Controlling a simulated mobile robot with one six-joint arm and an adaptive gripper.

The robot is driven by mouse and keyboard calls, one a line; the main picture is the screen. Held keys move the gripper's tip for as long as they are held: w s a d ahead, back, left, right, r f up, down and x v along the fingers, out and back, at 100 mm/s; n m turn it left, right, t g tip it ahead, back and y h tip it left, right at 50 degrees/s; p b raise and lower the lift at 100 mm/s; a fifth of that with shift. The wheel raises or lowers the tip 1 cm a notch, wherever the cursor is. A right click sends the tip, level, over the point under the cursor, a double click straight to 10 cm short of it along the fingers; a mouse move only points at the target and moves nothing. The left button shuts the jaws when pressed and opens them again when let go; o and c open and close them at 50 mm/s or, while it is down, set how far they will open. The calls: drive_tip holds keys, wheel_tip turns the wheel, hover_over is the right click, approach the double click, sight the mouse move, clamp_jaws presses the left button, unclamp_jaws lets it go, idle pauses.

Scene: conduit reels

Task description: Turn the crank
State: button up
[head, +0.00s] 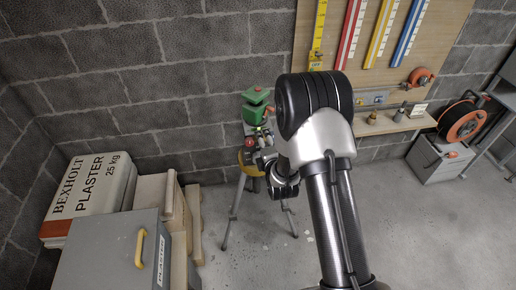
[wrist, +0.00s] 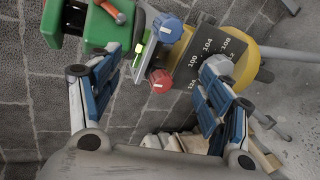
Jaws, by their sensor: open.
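A tripod stand (head: 234,215) by the wall carries a green device (head: 256,115), also seen at the top left of the wrist view (wrist: 92,28). An orange-red handle (wrist: 112,12) crosses the green device. To its right are a blue knob (wrist: 167,28), a red knob (wrist: 160,80) and a black numbered plate (wrist: 208,55). I cannot tell for sure which part is the crank. My gripper (wrist: 165,62) is open and empty, with blue-padded fingers on either side of the knobs; contact is unclear. In the head view my arm partly hides the stand.
A grey box (head: 105,250) with a yellow handle, a plaster bag (head: 90,190) and boards (head: 178,215) stand at left. A shelf (head: 385,125) and an orange-black reel (head: 461,122) are at right. The floor (head: 430,235) at right front is clear.

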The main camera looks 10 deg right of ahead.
drive_tip(key=s+f+n+t, duration=0.2)
drive_tip(key=s+f+n, duration=0.25)
drive_tip(key=f, duration=0.25)
drive_tip(key=s+f+n+t, duration=0.2)
drive_tip(key=s+f+n, duration=0.2)
drive_tip(key=s+f, duration=0.3)
drive_tip(key=w+b, duration=0.1)
drive_tip(key=w, duration=0.5)
drive_tip(key=w+b, duration=0.2)
drive_tip(key=w, duration=0.4)
drive_tip(key=w+b, duration=0.1)
drive_tip(key=w, duration=0.5)
drive_tip(key=shift+f, duration=0.35)
drive_tip(key=c, duration=1)
